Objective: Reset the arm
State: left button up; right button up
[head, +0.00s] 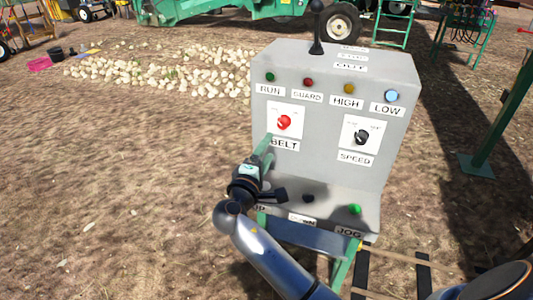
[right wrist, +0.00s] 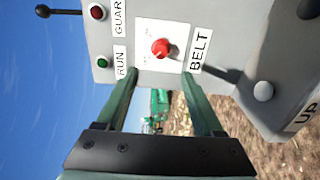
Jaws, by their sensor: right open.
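My right arm comes in from the bottom of the head view. Its gripper (head: 264,150) is in front of the left part of a grey control console, just below the red BELT knob (head: 283,122). In the right wrist view the open fingers of the gripper (right wrist: 160,78) point at the console, and the red BELT knob (right wrist: 160,47) shows beyond and between their tips. Nothing is held between them. How far the tips are from the panel is hard to tell. My left gripper is not in view.
The grey console (head: 325,165) has a black SPEED knob (head: 361,137), a black lever (head: 317,30) on top and a green JOG button (head: 354,209). Pale onions (head: 160,70) lie on the ground behind. A green post (head: 503,110) stands at right. Open ground lies left.

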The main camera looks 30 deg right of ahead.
jog(key=shift+a, duration=0.1)
dwell(0.4)
jog(key=s+a+f+y, duration=0.2)
jog(key=s+f+y, duration=0.1)
jog(key=f, duration=0.4)
jog(key=s+a+f+g+y, duration=0.1)
jog(key=s+a+f+y, duration=0.15)
jog(key=f, duration=0.45)
jog(key=s+a+f+y, duration=0.1)
jog(key=s+f+y, duration=0.25)
jog(key=f, duration=0.35)
jog(key=s+a+f+m+y, duration=0.3)
jog(key=s, duration=0.6)
jog(key=s+a+f+m+g+y+p, duration=0.1)
jog(key=s+a+f+m+y, duration=0.2)
jog(key=s, duration=0.6)
jog(key=shift+a+f+y, duration=0.6)
jog(key=shift+f, duration=0.05)
